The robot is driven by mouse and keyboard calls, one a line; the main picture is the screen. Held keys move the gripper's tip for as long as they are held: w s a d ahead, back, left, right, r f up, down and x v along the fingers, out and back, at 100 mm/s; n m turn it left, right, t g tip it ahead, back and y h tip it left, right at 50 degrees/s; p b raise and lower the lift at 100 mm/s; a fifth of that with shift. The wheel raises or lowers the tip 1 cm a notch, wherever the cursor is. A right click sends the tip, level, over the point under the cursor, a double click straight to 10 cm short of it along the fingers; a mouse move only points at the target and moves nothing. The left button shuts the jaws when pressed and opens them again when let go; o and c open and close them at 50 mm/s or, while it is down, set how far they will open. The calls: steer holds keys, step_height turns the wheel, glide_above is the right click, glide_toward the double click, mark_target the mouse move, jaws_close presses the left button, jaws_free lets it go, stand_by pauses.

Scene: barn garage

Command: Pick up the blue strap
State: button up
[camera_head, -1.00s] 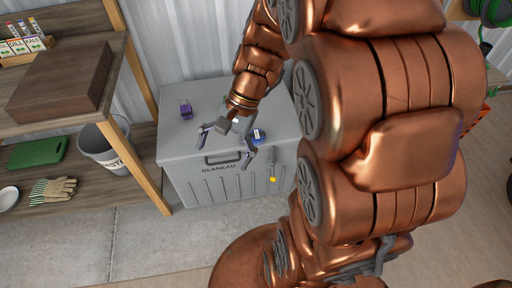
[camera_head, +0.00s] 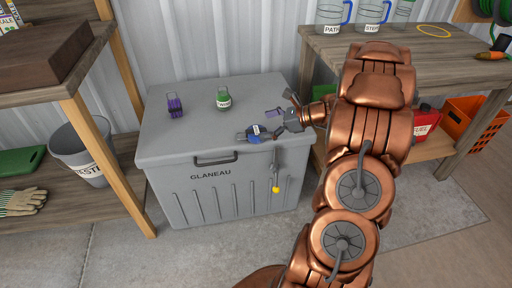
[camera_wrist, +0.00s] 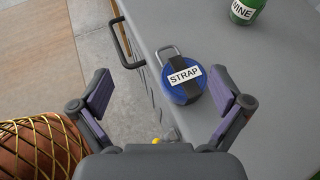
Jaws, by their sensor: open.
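The blue strap (camera_head: 257,134) is a round blue coil with a dark band, a white STRAP label and a grey metal loop. It lies on the grey GLANEAU chest (camera_head: 180,130), near the front edge of the lid. In the wrist view the strap (camera_wrist: 182,78) lies ahead of my gripper (camera_wrist: 166,101), between the lines of the two spread fingers, nearer the right one. In the head view my gripper (camera_head: 279,119) is at the right part of the lid, close beside the strap. The gripper is open and empty. No clear contact with the strap shows.
A purple item (camera_head: 174,106) and a green WINE bottle (camera_head: 223,98) stand on the lid behind the strap. The chest's front handle (camera_head: 215,159) sticks out below. A shelf with a bin (camera_head: 84,151) stands left, a workbench (camera_head: 350,52) right.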

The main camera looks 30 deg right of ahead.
mark_target(257, 130)
steer(key=shift+m+t+h, duration=0.3)
steer(key=shift+m+t, duration=0.3)
steer(key=shift+m, duration=0.2)
steer(key=d+f, duration=0.1)
steer(key=d+f+b, duration=0.1)
steer(key=d+f, duration=0.1)
steer(key=d, duration=0.1)
steer(key=shift+w+f, duration=0.15)
steer(key=shift+w, duration=0.1)
steer(key=shift+b+x, duration=0.5)
steer(key=shift+x, duration=0.85)
steer(key=b+x, duration=0.1)
steer(key=x, duration=0.3)
steer(key=shift+s+a+f+b, duration=0.1)
steer(key=shift+s+f+b, duration=0.1)
steer(key=shift+f+b, duration=0.15)
steer(key=shift+w+a, duration=0.2)
steer(key=shift+w, duration=0.15)
steer(key=shift+c, duration=0.2)
steer(key=shift+r, duration=0.1)
steer(key=c, duration=1.4)
